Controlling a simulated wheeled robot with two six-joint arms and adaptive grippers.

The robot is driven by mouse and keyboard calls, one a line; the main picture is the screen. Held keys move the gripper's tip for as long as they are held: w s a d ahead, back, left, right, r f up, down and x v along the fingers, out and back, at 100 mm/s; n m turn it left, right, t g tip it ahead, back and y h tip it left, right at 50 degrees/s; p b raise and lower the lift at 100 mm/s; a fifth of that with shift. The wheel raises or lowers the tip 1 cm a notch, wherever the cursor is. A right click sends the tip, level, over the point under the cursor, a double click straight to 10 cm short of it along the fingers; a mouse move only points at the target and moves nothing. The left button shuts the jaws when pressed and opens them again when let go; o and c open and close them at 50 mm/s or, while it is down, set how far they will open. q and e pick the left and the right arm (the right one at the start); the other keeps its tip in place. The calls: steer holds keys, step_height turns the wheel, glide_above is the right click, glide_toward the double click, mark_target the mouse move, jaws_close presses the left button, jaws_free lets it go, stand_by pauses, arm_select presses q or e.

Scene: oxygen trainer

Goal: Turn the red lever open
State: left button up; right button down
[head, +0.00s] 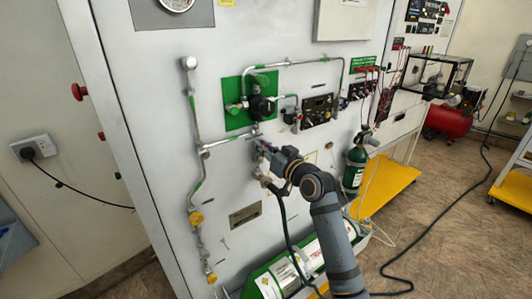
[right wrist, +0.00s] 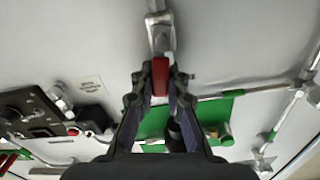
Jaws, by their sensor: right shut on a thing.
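The red lever (right wrist: 160,78) shows in the right wrist view between the two fingertips, below a metal valve body (right wrist: 160,36). My right gripper (right wrist: 161,84) is shut on the lever, with a finger on each side. In the head view my right gripper (head: 264,151) is against the white panel, below the green plate with the black regulator, and largely hides the lever. I cannot tell the lever's angle to its pipe from these frames. My left gripper is out of view.
The white panel (head: 150,70) carries metal pipes and a green plate (head: 233,88). A dark gauge block (head: 317,109) is to its right. A green cylinder (head: 355,168) stands right of my arm. A lying cylinder (head: 270,288) is below. Open floor (head: 450,230) is at right.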

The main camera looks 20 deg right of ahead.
steer(key=shift+s+a+n+b, duration=0.1)
steer(key=shift+a+n+b, duration=0.15)
steer(key=shift+n, duration=0.3)
steer(key=shift+s+a+n+b, duration=0.15)
steer(key=shift+n+b, duration=0.15)
steer(key=shift+n, duration=0.25)
steer(key=c, duration=1.3)
jaws_free()
steer(key=shift+v, duration=5.95)
